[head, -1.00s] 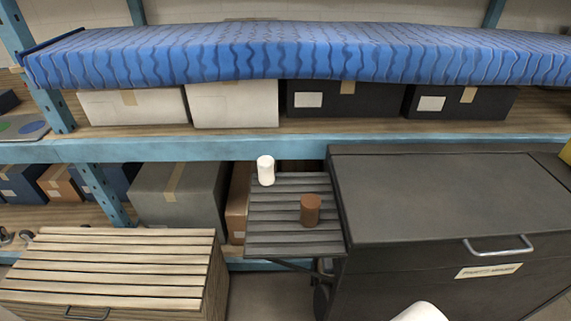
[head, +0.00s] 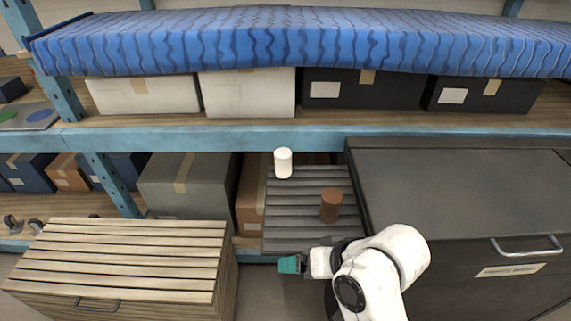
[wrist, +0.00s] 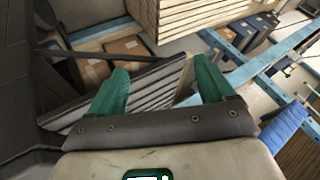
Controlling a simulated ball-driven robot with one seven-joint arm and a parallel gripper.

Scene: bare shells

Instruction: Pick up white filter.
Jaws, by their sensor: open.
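The white filter (head: 283,163) is a small white cylinder standing upright near the back left corner of the slatted grey side shelf (head: 290,225). A brown cylinder (head: 330,205) stands on the same shelf, nearer and to the right. My gripper (head: 291,264) is in front of the shelf's near edge, apart from both cylinders, pointing left in the head view. In the wrist view its two green fingers (wrist: 160,90) are spread with nothing held between them. I cannot make out the white filter in the wrist view.
A large dark grill-like box (head: 440,190) with a metal handle stands right of the side shelf. A slatted wooden chest (head: 120,255) is at the front left. A blue rack beam (head: 200,138) runs behind, with boxes above and below it.

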